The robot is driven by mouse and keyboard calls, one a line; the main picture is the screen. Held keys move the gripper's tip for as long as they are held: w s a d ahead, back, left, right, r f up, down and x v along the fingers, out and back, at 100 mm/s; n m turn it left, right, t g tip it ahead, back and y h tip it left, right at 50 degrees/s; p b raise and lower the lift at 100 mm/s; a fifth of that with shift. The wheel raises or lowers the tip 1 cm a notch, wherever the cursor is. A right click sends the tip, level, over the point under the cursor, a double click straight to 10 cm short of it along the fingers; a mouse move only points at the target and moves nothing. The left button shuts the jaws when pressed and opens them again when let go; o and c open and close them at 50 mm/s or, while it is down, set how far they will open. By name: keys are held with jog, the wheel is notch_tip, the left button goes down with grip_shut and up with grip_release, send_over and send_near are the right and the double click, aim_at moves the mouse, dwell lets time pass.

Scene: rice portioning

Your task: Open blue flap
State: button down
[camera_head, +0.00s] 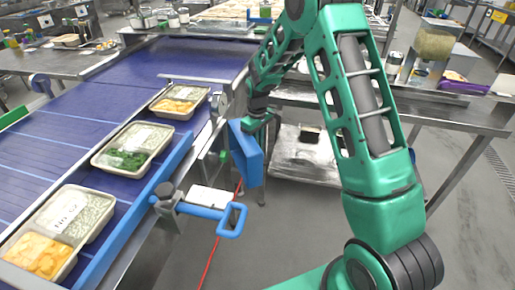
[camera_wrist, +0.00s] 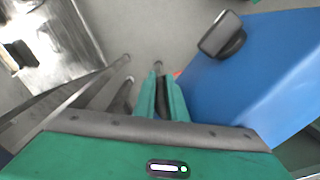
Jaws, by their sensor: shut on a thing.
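The blue flap (camera_head: 246,155) hangs tilted beside the conveyor's right side in the head view. It fills the right of the wrist view (camera_wrist: 265,75), with a dark knob-like part (camera_wrist: 222,35) on its face. My green gripper (camera_head: 258,118) is at the flap's upper edge, where the flap partly hides it. In the wrist view, my gripper's fingers (camera_wrist: 162,92) are close together along the flap's left edge, shut on it. The exact contact is hard to see.
Trays of food (camera_head: 66,222) stand in a row on the blue conveyor (camera_head: 60,125) at left. A blue loop handle (camera_head: 232,220) sticks out from the conveyor's near side. A steel table (camera_head: 450,110) stands behind my arm. Grey floor is clear below the flap.

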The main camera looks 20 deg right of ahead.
jog(key=shift+d, duration=0.1)
dwell(0.3)
jog(key=c, duration=2.1)
grip_release()
jog(key=shift+r, duration=0.1)
notch_tip(320, 180, up, 11)
jog(key=shift+w+f, duration=0.1)
jog(key=shift+f, duration=0.1)
